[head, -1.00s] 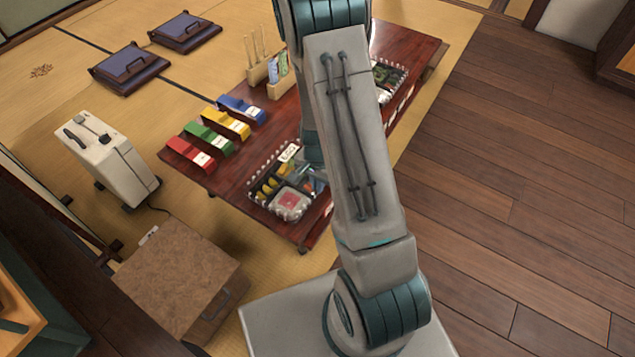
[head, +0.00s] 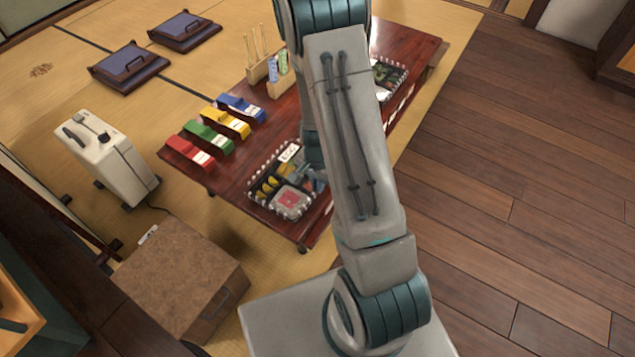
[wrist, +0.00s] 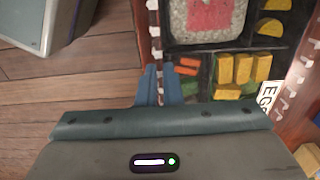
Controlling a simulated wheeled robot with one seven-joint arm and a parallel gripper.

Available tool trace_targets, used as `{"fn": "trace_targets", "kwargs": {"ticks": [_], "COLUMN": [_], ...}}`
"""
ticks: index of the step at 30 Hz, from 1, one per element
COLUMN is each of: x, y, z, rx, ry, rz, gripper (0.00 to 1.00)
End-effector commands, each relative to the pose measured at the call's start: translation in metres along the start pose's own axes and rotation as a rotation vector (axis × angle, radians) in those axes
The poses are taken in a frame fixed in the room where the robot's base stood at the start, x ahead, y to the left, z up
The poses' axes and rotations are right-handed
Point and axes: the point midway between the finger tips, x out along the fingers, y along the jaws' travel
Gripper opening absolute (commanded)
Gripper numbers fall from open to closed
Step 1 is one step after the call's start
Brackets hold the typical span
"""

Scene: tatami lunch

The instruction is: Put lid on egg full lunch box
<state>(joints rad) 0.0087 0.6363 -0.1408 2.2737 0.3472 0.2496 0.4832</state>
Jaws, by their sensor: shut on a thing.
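The egg lunch box (head: 252,193) stands at the near end of the low red table, an EGG label at its far end. It also shows in the wrist view (wrist: 208,50), with rice and a red square, yellow pieces and orange sticks inside. It looks uncovered; I cannot make out a lid. My gripper (wrist: 161,85) has its blue fingers close together at the box's left wall in the wrist view, with the toothed rim seemingly between them. It is shut on that wall. My arm hides part of the box's right side in the head view.
The red table (head: 232,172) also bears red, green, yellow and blue blocks (head: 215,133), wooden holders (head: 275,85) and a second filled box (head: 388,78) behind my arm. A brown cabinet (head: 180,275) stands in front. The wooden floor (head: 510,170) to the right is clear.

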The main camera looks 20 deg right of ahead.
Motion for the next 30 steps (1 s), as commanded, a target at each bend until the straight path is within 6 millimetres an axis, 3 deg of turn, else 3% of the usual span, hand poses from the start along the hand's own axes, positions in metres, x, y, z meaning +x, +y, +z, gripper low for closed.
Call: {"fn": "trace_targets", "kwargs": {"ticks": [28, 30], "x": [0.0039, 0.0039], "y": [0.0000, 0.0000], "z": [-0.0001, -0.0001], "rx": [0.000, 0.000], "ry": [0.000, 0.000], "rz": [0.000, 0.000], "gripper": [0.00, 0.25]}}
